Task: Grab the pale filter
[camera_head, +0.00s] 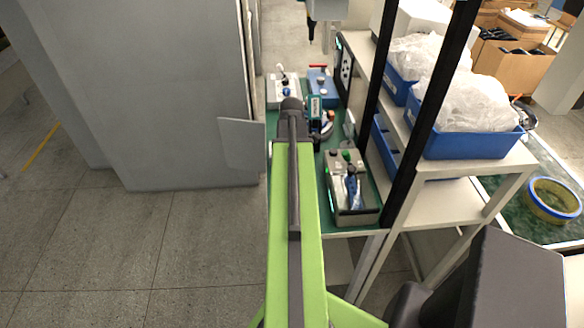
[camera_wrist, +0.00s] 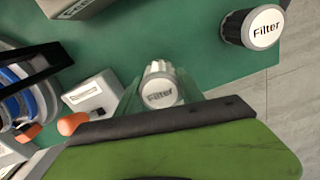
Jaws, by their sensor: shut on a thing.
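The pale filter (camera_wrist: 161,92) shows in the middle of the wrist view, with a ribbed white body and a grey-white end face marked "Filter". My gripper (camera_wrist: 160,100) is shut on it, with greenish, see-through-looking fingers on both sides of it. My arm partly hides the fingers' base. A second filter (camera_wrist: 262,28), with a dark body and a white labelled end, is at the upper right, apart from my gripper. In the head view, my arm covers the gripper and I cannot make out the pale filter.
The green worktop (camera_wrist: 160,30) is clear above the filter. A white box (camera_wrist: 95,97), an orange-handled tool (camera_wrist: 72,123) and a blue coil (camera_wrist: 20,88) lie to the left. In the head view, a black post (camera_head: 428,110) and blue bins (camera_head: 470,143) stand right of my arm.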

